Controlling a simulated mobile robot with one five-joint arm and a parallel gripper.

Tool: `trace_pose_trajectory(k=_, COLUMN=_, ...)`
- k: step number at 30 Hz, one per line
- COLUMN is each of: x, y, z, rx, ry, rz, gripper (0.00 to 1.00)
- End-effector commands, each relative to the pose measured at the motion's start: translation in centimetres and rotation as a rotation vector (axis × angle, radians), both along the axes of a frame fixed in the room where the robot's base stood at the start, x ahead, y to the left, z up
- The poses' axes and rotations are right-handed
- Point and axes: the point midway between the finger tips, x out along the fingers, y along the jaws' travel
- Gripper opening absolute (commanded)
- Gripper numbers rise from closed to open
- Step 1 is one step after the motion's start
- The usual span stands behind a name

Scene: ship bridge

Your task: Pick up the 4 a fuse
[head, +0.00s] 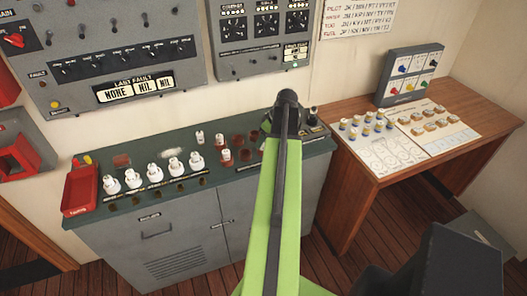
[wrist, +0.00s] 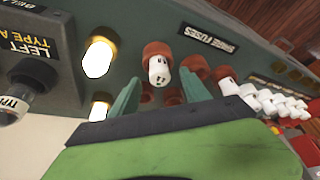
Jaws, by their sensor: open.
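In the wrist view, a white fuse (wrist: 158,70) with small dark marks stands in a red-brown holder. My gripper (wrist: 160,77) is open, with its two teal fingers apart on either side of this fuse in the picture; I cannot tell whether they touch it. A second white fuse (wrist: 228,86) stands in a holder just right of the fingers. In the head view, small white fuses (head: 225,156) stand on the green-topped cabinet, left of my arm. My fingers are hidden there behind the arm. The ratings are too small to read, so I cannot tell which is the 4 A fuse.
Larger white fuses (head: 154,173) stand in a row on the cabinet top (head: 130,204), beside a red tray (head: 80,190). Lit white lamps (wrist: 98,57) and a black knob (wrist: 35,75) are near my gripper. A wooden desk (head: 350,165) with sorted small parts is at right.

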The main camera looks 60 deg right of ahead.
Motion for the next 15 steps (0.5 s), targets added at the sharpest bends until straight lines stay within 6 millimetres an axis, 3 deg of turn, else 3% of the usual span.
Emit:
trace_pose_trajectory(k=1, x=0.38, y=-0.11, z=-1.83, rx=0.0, ry=0.0, rz=0.001, gripper=0.55)
trace_pose_trajectory(k=3, x=0.77, y=-0.08, z=-2.53, rx=-0.001, ry=0.0, rz=0.002, gripper=0.55)
trace_pose_trajectory(k=11, x=0.94, y=-0.03, z=-2.22, rx=0.0, ry=0.0, rz=0.001, gripper=0.54)
trace_pose_trajectory(k=15, x=0.94, y=-0.03, z=-2.21, rx=0.0, ry=0.0, rz=0.001, gripper=0.35)
